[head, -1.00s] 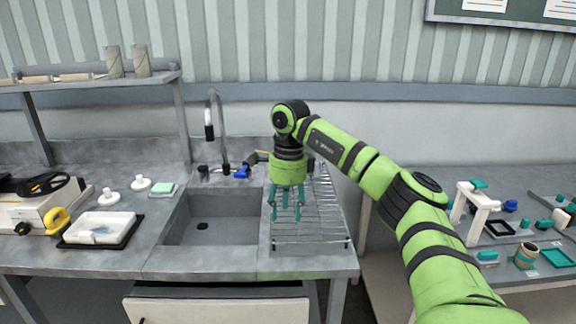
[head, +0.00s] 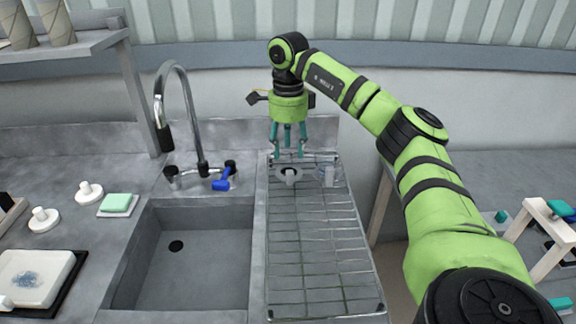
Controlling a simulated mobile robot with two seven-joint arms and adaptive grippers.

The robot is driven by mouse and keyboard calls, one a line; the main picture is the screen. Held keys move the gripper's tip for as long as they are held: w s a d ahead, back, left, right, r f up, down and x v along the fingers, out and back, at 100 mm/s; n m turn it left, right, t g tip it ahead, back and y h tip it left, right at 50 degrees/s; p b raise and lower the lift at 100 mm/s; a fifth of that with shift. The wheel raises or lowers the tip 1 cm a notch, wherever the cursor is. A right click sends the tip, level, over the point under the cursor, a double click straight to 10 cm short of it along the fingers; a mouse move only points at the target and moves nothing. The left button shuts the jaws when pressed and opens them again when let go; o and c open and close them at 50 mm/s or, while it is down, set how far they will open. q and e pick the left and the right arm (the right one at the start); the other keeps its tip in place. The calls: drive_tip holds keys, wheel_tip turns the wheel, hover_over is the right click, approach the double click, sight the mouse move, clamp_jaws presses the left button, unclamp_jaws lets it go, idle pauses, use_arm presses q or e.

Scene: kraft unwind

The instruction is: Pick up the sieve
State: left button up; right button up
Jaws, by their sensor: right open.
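My right gripper (head: 288,156) points straight down over the far end of the wire drying rack (head: 318,251). Its teal fingers are spread and hold nothing. My left gripper is not in view.
The sink (head: 190,255) is left of the rack, with a tall faucet (head: 185,110) and a blue piece (head: 222,181) at its back. A green sponge (head: 117,203), white knobbed pieces and a white tray (head: 38,275) lie further left. The rack's near part is bare.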

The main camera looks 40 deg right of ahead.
sight(290, 172)
drive_tip(key=shift+s+a+f+p, duration=0.15)
drive_tip(key=shift+s+f+p, duration=0.15)
drive_tip(key=shift+f, duration=0.35)
drive_tip(key=shift+s+a+f+p, duration=0.1)
drive_tip(key=shift+s+f+p, duration=0.2)
drive_tip(key=shift+f, duration=0.3)
wheel_tip(290, 172, down, 4)
drive_tip(key=shift+w+d+r+p, duration=0.15)
drive_tip(key=shift+r+p, duration=0.1)
drive_tip(key=shift+p, duration=0.25)
drive_tip(key=shift+f, duration=0.2)
clamp_jaws()
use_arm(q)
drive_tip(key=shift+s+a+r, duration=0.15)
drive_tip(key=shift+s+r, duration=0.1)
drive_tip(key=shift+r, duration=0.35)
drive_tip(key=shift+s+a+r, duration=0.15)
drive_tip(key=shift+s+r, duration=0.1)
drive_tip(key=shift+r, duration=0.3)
